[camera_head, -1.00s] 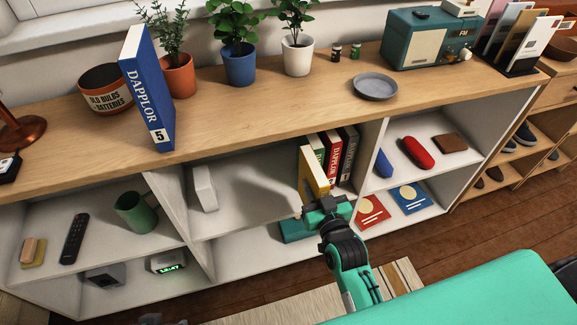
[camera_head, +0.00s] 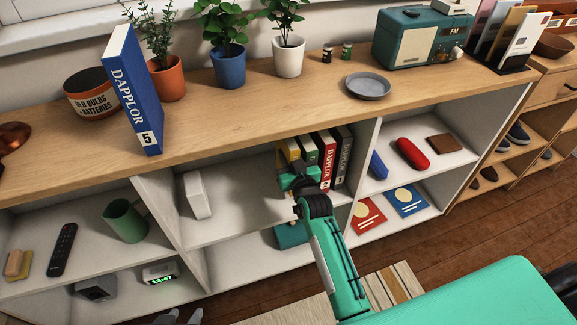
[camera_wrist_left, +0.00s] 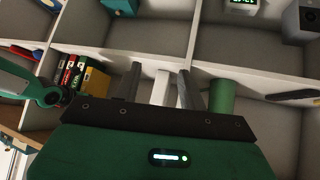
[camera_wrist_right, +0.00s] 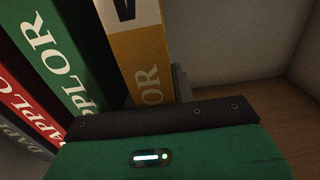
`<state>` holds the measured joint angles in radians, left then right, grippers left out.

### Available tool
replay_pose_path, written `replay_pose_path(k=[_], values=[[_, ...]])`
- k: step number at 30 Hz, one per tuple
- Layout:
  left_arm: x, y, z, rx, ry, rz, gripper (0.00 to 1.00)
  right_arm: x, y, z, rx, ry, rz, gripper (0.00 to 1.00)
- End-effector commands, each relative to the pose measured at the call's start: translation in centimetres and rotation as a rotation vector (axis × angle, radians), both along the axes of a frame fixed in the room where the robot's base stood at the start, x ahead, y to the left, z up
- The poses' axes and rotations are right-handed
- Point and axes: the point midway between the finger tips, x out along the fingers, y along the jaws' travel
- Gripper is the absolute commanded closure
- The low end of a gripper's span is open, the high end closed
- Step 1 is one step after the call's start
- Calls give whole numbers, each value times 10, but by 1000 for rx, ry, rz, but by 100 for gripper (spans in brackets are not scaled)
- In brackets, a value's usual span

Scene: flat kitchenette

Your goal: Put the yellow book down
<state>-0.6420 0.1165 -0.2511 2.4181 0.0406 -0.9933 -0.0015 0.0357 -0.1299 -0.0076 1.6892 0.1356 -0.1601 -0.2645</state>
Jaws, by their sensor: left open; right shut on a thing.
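The yellow book (camera_head: 284,153) stands upright inside the middle upper shelf compartment, at the left end of a row of books. My right gripper (camera_head: 298,178) is shut on its near edge. In the right wrist view the yellow book (camera_wrist_right: 147,62) is close beside a green book (camera_wrist_right: 58,50). The gripper hides its lower part in the head view, so I cannot tell whether it touches the shelf board. It also shows in the left wrist view (camera_wrist_left: 96,88). My left gripper (camera_head: 181,317) is open and empty at the bottom edge of the head view, away from the books.
A red book (camera_head: 326,160) and a grey book (camera_head: 342,158) stand right of the green one. A white box (camera_head: 197,194) stands at the compartment's left side, with bare shelf (camera_head: 240,190) between. A divider (camera_head: 364,150) bounds the right. A blue book (camera_head: 134,92) stands on top.

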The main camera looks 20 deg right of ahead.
Motion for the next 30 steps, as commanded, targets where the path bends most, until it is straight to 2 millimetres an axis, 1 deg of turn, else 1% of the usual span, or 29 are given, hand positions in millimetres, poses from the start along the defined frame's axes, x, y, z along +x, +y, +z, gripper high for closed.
replay_pose_path(k=[2,9,14,21,25,26,27,30], values=[[1,-2,-1,-8,-14,-3,58,0,0,-4,0,-3,0,100],[8,-20,-3,-65,-117,-18,58,0,0,-36,0,-1,0,100],[10,-26,0,-89,-157,-22,58,4,0,-39,1,-4,-1,100],[11,-26,0,-89,-159,-21,58,4,0,-39,0,-4,-1,100],[11,-27,0,-94,-167,-23,58,4,0,-42,0,-3,-1,100],[11,-27,0,-94,-167,-23,58,3,0,-43,0,0,0,69],[11,-27,0,-94,-166,-23,58,3,0,-43,0,0,0,66],[11,-27,0,-94,-166,-23,58,3,0,-43,0,0,0,66]])
